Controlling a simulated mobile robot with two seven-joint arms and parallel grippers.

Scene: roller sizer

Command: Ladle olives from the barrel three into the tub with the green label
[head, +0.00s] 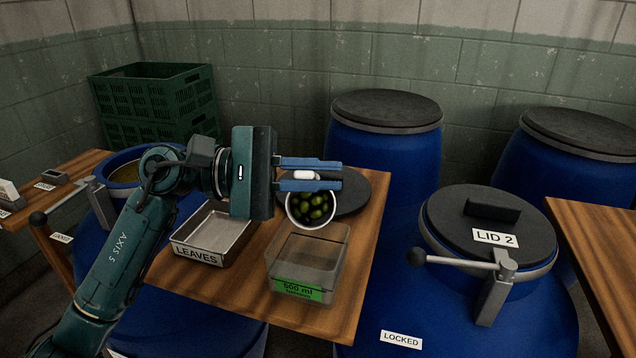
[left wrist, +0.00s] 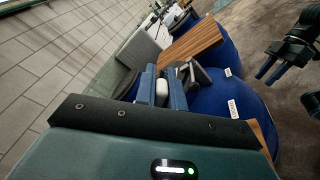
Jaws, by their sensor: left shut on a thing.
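My left gripper (head: 312,174) is shut on the white handle (head: 303,174) of the ladle. The white ladle bowl (head: 290,208) hangs under the fingers, tilted toward the head camera, and holds several green olives (head: 314,209). It is just behind and above the far rim of the clear tub with the green label (head: 300,290), which reads 500 ml. No olives show in the tub. An open barrel (head: 125,173) stands at the left, partly behind my arm; its number is hidden. My right gripper (left wrist: 264,76) shows in the left wrist view, open and empty.
A metal tray marked LEAVES (head: 197,255) sits left of the tub on the wooden table (head: 340,318). A dark round lid (head: 352,192) lies behind the ladle. A closed barrel with LID 2 (head: 495,237) stands right. Green crates (head: 150,100) stand at the back left.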

